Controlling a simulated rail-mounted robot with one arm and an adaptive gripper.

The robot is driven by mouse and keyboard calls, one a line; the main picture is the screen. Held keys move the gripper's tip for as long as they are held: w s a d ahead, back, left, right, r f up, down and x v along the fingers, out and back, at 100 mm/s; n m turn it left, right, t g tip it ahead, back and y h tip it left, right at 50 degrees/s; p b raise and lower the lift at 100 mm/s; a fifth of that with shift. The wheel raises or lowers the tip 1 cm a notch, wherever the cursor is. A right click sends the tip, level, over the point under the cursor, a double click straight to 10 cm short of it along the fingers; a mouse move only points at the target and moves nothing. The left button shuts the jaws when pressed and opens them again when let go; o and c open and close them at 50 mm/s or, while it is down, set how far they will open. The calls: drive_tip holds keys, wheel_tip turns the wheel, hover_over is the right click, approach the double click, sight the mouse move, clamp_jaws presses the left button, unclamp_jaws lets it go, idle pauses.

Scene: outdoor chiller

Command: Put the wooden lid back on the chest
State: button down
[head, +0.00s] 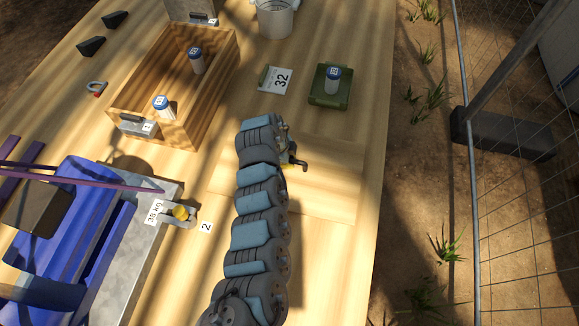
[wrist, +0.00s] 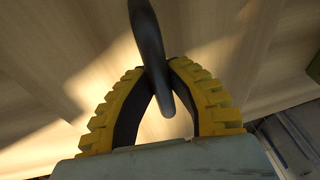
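The wooden chest (head: 195,130) stands open at the upper left of the table, with two blue-capped jars inside. The wooden lid (head: 335,185) is a flat pale panel, lying at the table's middle right, partly hidden by my arm. Its dark handle (head: 297,162) shows beside my gripper (head: 289,157). In the wrist view my gripper (wrist: 160,68) has its yellow and black fingertips closed against both sides of the dark handle (wrist: 150,45). I cannot tell any gap between lid and table.
A green box (head: 330,98) with a jar on it and a label card (head: 275,80) lie beyond the lid. A blue holder (head: 75,225) and metal plate (head: 150,230) are at left. A wire fence (head: 520,210) stands off the table's right edge.

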sight(294, 163)
idle(0.3)
wheel_tip(294, 163, up, 4)
drive_tip(key=shift+s+r+p, duration=0.1)
drive_tip(key=shift+s+p, duration=0.05)
drive_tip(key=shift+p, duration=0.8)
drive_tip(key=shift+s+r+p, duration=0.35)
drive_tip(key=shift+s+r, duration=0.05)
drive_tip(key=shift+s, duration=0.25)
drive_tip(key=s+r+p, duration=0.8)
drive_tip(key=s+p, duration=0.2)
drive_tip(key=s, duration=0.2)
drive_tip(key=shift+s+a, duration=0.15)
drive_tip(key=shift+s, duration=0.05)
